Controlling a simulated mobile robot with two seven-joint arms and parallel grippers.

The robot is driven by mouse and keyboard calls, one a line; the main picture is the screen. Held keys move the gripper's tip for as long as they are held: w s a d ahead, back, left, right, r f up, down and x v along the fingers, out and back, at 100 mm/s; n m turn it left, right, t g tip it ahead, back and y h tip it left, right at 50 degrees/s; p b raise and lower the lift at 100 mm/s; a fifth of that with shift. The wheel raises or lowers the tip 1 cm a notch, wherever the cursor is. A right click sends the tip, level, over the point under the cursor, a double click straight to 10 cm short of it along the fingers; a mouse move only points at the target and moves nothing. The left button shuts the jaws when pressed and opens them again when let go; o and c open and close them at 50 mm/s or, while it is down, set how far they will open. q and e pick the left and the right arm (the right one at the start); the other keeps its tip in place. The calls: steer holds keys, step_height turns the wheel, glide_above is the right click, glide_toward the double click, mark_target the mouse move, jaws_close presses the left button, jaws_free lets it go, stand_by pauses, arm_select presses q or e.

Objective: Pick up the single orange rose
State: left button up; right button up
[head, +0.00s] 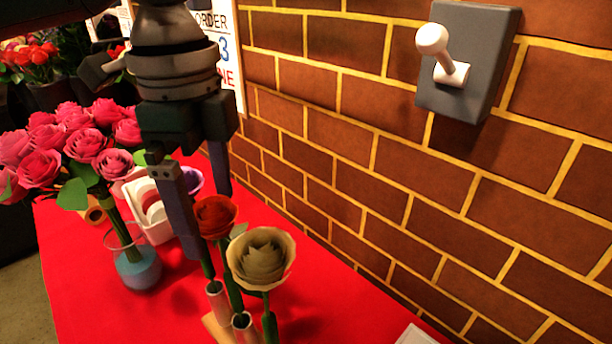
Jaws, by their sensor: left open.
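A red-orange rose (215,214) stands upright on a green stem on the red table (330,312). It is the only orange-toned single bloom I see. A cream-tan rose (261,257) stands just to its right and nearer. My left gripper (205,222) points down from the top left, open, with its two fingers apart. Two stems enter narrow tube holders (242,322). My right gripper is not in view.
A glass vase (137,266) with a bunch of pink roses (72,140) stands at left. A white container (150,208) is behind the gripper. A brick wall (340,115) with a grey lever switch (465,62) borders the table at right. The table's front left is clear.

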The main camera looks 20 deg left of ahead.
mark_target(218, 239)
arm_select(q)
step_height(218, 239, down, 6)
steer(key=shift+d+r, duration=0.1)
steer(key=shift+r, duration=0.05)
steer(key=c, duration=1.3)
steer(key=shift+o, duration=0.2)
steer(key=shift+r, duration=0.15)
